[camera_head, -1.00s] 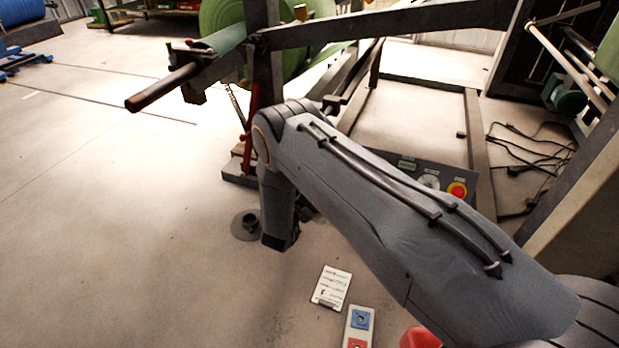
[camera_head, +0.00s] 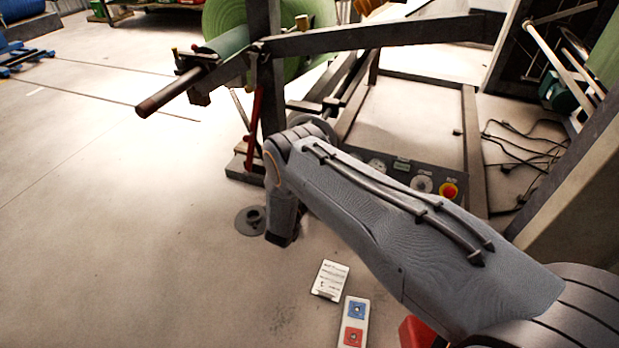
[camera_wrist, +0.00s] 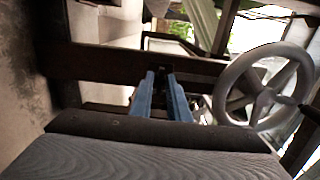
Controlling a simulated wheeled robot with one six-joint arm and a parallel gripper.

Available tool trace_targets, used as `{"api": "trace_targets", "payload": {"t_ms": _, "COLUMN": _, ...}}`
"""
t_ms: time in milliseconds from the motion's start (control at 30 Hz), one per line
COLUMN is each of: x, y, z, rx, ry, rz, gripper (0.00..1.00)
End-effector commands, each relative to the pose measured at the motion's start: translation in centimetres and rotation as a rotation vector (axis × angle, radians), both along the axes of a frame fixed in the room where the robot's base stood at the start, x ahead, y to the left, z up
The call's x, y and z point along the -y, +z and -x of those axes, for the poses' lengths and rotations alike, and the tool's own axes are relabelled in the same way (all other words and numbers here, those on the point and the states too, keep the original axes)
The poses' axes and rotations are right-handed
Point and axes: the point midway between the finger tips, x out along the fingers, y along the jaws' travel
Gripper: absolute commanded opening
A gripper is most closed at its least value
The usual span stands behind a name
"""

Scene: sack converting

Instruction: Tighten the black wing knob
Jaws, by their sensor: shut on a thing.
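In the wrist view the two blue fingers of my gripper (camera_wrist: 164,76) reach forward to a dark horizontal bar (camera_wrist: 95,66). Their tips are close together on a small dark piece at the bar, which I take to be the black wing knob (camera_wrist: 163,69). The fingers hide most of it, so its wings and its seating cannot be made out. In the head view my arm bends down in front of the roll stand, and neither the gripper nor the knob can be seen there.
A grey handwheel (camera_wrist: 264,88) stands close to the right of my fingers. The unwind stand carries a green roll (camera_head: 294,69) and a projecting shaft (camera_head: 168,94). A control panel with a red button (camera_head: 449,191) is behind my arm.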

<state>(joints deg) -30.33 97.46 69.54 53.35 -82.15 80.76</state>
Motion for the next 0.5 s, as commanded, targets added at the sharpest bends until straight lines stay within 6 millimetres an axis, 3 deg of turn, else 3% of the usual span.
{"api": "trace_targets", "payload": {"t_ms": 500, "x": 0.04, "y": 0.1, "z": 0.16, "rx": 0.183, "ry": 0.0, "rz": -0.451, "gripper": 0.0}}
